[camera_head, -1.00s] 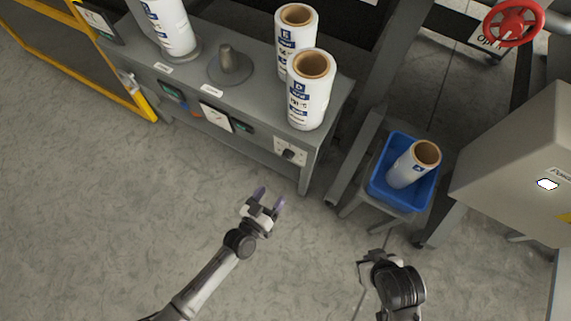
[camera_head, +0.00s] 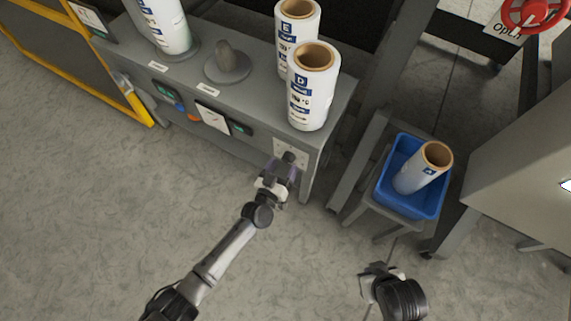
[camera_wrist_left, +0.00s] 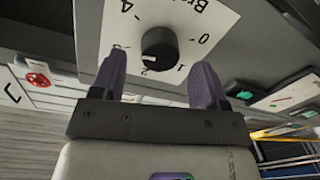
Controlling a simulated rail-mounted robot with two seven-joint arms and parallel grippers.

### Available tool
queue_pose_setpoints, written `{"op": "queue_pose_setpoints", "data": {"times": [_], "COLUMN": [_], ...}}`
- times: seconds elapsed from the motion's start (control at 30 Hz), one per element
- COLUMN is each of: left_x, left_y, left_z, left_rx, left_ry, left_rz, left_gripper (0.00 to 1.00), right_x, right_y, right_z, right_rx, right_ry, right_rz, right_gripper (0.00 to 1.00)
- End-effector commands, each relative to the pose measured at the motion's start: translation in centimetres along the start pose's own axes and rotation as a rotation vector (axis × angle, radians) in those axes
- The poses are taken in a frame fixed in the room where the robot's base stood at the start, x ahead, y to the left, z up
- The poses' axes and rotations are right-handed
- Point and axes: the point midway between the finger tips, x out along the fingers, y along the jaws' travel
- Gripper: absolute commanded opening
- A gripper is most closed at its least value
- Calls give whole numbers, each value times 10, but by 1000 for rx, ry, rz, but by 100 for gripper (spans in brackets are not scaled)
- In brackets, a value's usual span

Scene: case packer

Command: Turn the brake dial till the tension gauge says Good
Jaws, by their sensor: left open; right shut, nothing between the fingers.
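The brake dial is a black round knob (camera_wrist_left: 160,48) on a white plate with printed numbers; it also shows in the head view (camera_head: 289,157) on the front of the grey bench. A pale mark shows at the knob's lower edge in the wrist view. My left gripper (camera_head: 281,171) is open, its two purple fingers on either side of the knob in the picture; I cannot tell whether they touch it. A white square panel (camera_head: 212,118), possibly the tension gauge, is on the bench front; its reading is too small to read. My right gripper (camera_head: 381,272) is shut and empty, low over the floor.
Film rolls (camera_head: 313,88) stand on the grey bench (camera_head: 263,97). A blue bin (camera_head: 410,198) with one roll sits on a stool to the right. A grey cabinet (camera_head: 520,190) stands at the far right. The floor before the bench is clear.

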Motion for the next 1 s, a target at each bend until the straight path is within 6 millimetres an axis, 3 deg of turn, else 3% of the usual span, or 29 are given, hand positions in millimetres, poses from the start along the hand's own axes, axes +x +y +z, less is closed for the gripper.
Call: {"op": "queue_pose_setpoints", "data": {"times": [0.2, 0.6, 1.0], "left_x": [18, 21, 21], "left_y": [0, 0, 0], "left_z": [0, 0, 0], "left_rx": [-1, -1, -1], "left_ry": [1, 0, 0], "left_rz": [0, 0, 0], "left_gripper": [68, 68, 31], "right_x": [8, 9, 9], "right_y": [-1, -1, 0], "right_z": [3, 3, 4], "right_rx": [2, 2, -1], "right_ry": [-1, -1, -2], "right_rz": [-2, -2, 0], "right_gripper": [0, 0, 0]}}
